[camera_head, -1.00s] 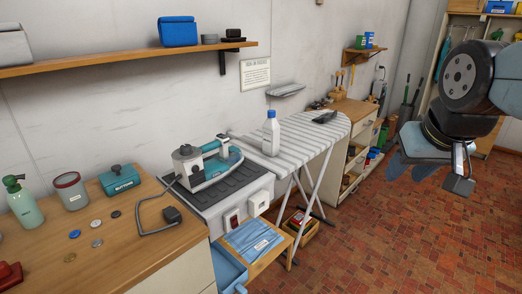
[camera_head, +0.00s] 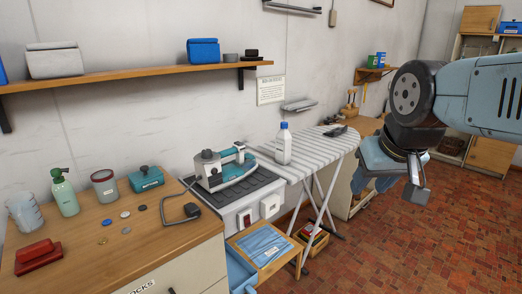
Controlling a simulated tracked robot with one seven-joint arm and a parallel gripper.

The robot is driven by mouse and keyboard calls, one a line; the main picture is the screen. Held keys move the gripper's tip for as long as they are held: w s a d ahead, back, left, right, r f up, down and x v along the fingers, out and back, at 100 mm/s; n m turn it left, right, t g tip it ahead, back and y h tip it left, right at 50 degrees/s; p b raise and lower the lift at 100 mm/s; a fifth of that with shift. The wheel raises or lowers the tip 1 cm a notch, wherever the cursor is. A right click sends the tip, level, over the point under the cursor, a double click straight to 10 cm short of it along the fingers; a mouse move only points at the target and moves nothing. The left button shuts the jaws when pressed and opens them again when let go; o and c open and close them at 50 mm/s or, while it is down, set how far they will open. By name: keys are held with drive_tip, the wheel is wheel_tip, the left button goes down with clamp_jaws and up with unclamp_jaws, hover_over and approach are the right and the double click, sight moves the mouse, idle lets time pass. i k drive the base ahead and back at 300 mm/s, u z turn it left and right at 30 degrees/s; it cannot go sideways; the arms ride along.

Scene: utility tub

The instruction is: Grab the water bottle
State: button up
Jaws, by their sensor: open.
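The water bottle (camera_head: 284,144) is white and translucent with a blue cap. It stands upright on the near left part of the striped ironing board (camera_head: 325,143). My gripper (camera_head: 396,192) is at the right, well apart from the bottle and over the floor side of the board. Its jaws are open and nothing shows between them. My arm hides part of the shelving behind it.
An iron (camera_head: 224,168) rests on a dark ribbed mat just left of the bottle. A spray bottle (camera_head: 64,194) and a red block (camera_head: 39,256) stand on the wooden counter (camera_head: 150,228). The brick floor (camera_head: 415,240) is mostly clear.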

sight(283, 142)
drive_tip(key=u, duration=0.2)
drive_tip(key=i, duration=1)
drive_tip(key=z, duration=0.1)
